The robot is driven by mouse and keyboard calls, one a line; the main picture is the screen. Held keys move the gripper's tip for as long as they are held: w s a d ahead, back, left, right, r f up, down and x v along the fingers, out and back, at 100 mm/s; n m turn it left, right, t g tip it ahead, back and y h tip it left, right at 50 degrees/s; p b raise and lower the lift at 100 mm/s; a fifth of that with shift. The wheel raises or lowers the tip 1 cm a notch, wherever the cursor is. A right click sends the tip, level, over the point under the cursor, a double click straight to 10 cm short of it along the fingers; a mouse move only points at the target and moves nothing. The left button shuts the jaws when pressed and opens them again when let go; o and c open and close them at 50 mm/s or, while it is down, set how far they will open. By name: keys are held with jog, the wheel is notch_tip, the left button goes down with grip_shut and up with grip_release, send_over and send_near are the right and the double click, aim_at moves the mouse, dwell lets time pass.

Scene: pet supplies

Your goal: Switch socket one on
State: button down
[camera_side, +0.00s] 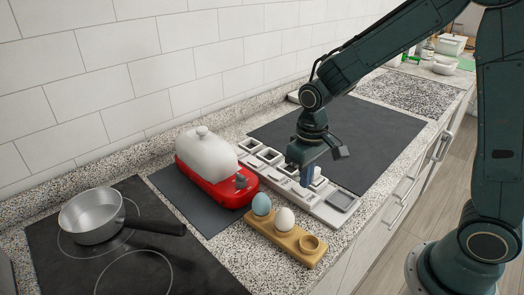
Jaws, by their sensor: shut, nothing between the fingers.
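A long pale power strip (327,213) lies on the speckled counter, running from the back left to the front right. Several dark square sockets show along its far part, and a grey square panel (343,200) sits at its near right end. My gripper (306,181) points down over the middle of the strip, fingers shut and empty. The fingertips are at or just above the strip; contact cannot be told. My gripper hides part of the strip under it.
A saucepan (91,213) stands on the black hob (65,275). A dark mat (374,140) lies clear behind.

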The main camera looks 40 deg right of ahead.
aim_at(305, 192)
jog(key=shift+r, duration=2.55)
jog(key=s+d+r+t, duration=0.1)
jog(key=s+r+t, duration=0.1)
jog(key=s+r, duration=0.3)
jog(key=s+d+r+t, duration=0.1)
jog(key=s+r+t, duration=0.2)
jog(key=s, duration=0.9)
notch_tip(305, 192, up, 3)
jog(key=shift+d+f+t, duration=0.1)
jog(key=shift+d+t, duration=0.2)
jog(key=c, duration=2.1)
grip_release()
